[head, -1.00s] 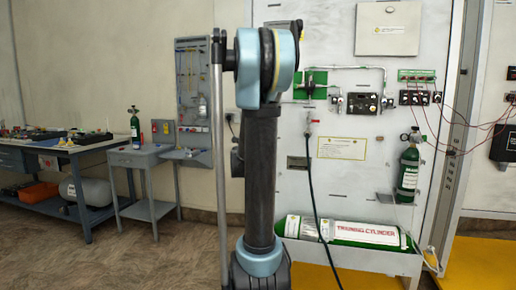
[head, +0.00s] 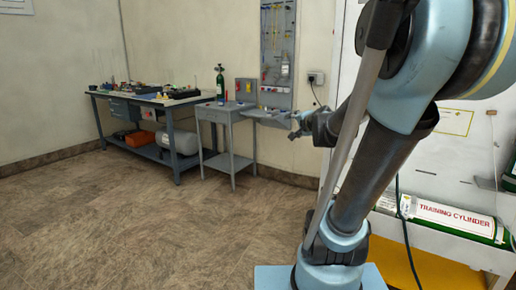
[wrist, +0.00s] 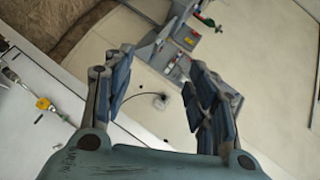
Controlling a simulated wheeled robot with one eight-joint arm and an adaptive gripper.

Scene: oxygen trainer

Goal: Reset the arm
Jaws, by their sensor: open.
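My gripper (wrist: 161,62) is open and empty in the wrist view, its two dark padded fingers spread apart over a pale wall. In the head view my gripper (head: 296,127) shows small, left of my raised arm, in front of the wall near the small grey table. My arm (head: 365,185) fills the right side of the head view, bent, with its large blue joint at upper right. It hides part of the trainer panel.
The training cylinder (head: 455,217) lies on a white shelf at right, above a yellow floor patch. A small grey table (head: 228,115) with a green bottle (head: 220,82) stands at the wall. A long workbench (head: 150,98) is at left. The brown floor (head: 130,220) is clear.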

